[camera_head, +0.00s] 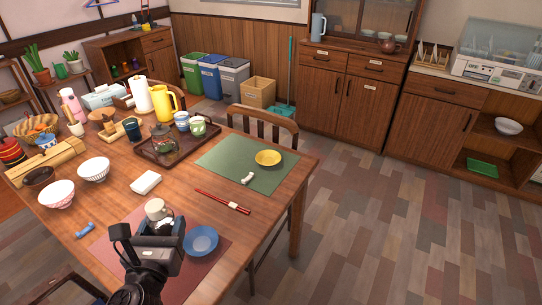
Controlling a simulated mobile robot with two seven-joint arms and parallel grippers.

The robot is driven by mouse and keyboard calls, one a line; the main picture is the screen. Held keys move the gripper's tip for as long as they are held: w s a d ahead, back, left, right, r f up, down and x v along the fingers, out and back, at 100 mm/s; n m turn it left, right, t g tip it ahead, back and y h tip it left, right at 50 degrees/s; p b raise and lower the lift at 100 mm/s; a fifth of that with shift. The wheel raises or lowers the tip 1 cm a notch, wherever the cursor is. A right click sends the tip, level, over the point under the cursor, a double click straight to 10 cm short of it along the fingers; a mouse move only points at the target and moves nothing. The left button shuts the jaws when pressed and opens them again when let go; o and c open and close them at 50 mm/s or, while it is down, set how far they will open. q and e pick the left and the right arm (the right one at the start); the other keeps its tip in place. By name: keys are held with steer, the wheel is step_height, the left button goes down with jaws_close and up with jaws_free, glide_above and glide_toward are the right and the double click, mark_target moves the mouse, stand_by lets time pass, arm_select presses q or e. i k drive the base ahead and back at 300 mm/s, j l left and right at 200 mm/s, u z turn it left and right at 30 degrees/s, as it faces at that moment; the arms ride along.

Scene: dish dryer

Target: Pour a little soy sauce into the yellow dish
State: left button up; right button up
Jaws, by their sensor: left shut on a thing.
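The yellow dish (268,158) sits on a green placemat (225,152) near the far right part of the wooden table. My left gripper (160,228) is over the table's near side, above the red placemat. It is shut on a small soy sauce bottle (156,208), whose pale rounded top shows beyond the fingers. The gripper hides most of the bottle's lower body. The bottle looks roughly upright, and it is well apart from the yellow dish. My right gripper is not in view.
A blue dish (201,240) sits just right of my gripper. A dark tray (146,148) with teapot and cups stands behind; bowls (94,169) stand left. The table's right edge is clear.

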mark_target(269, 158)
steer(key=i+l, duration=0.2)
steer(key=l, duration=0.15)
steer(key=i+l+u, duration=0.1)
steer(key=l, duration=0.25)
steer(key=i+l, duration=0.3)
steer(key=i+l+u, duration=0.1)
steer(key=l, duration=0.3)
steer(key=i+l, duration=0.25)
steer(key=l, duration=0.15)
steer(key=i+l, duration=0.2)
steer(key=l, duration=0.15)
steer(key=i+l+u, duration=0.1)
steer(key=l, duration=0.3)
steer(key=i+j, duration=0.05)
